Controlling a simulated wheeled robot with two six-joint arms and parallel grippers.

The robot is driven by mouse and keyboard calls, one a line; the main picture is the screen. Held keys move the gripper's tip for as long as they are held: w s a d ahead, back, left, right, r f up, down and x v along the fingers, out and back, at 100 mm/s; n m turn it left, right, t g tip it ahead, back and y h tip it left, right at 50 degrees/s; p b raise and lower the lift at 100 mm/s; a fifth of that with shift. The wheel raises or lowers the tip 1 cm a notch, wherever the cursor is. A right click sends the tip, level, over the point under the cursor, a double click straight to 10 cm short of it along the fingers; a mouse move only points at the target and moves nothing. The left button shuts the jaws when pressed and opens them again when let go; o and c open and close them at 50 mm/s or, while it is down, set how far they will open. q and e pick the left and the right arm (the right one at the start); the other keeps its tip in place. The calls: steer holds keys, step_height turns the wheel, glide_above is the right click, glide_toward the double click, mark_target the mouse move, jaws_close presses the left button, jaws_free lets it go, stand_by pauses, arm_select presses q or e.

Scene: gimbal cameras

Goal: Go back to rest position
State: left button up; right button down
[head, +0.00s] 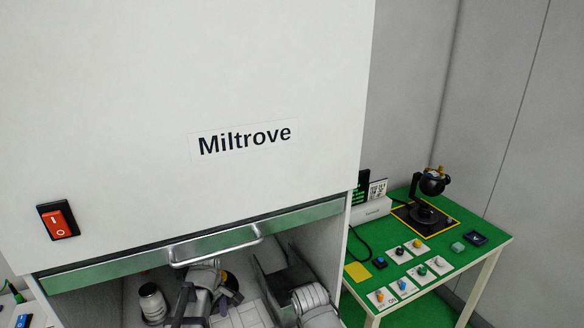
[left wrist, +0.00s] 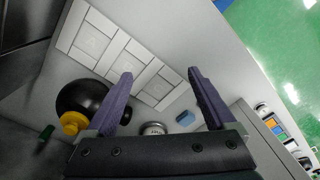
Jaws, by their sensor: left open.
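My left gripper (left wrist: 161,74) is open in the left wrist view, with its two purple fingers apart and nothing between them. Beyond the fingers is a white tray (left wrist: 107,35) with square sections. A black round object with a yellow cap (left wrist: 74,122) is left of the fingers. A white jar (left wrist: 154,128) and a small blue block (left wrist: 185,118) show low between the fingers. In the head view, white and dark arm parts show in the cabinet opening; which arm each belongs to is unclear. I cannot make out a right gripper.
The white Miltrove cabinet (head: 190,90) has a metal handle (head: 216,246) on its raised front and a red switch (head: 58,222). A white jar (head: 152,302) stands inside. On the right is a green table (head: 462,262) with a black device (head: 430,200) and several small parts.

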arm_select(q)
steer(key=s+d+m, duration=1.1)
steer(key=d+m, duration=0.3)
steer(key=m, duration=0.4)
steer(key=shift+d+y, duration=0.4)
steer(key=shift+w+r, duration=0.1)
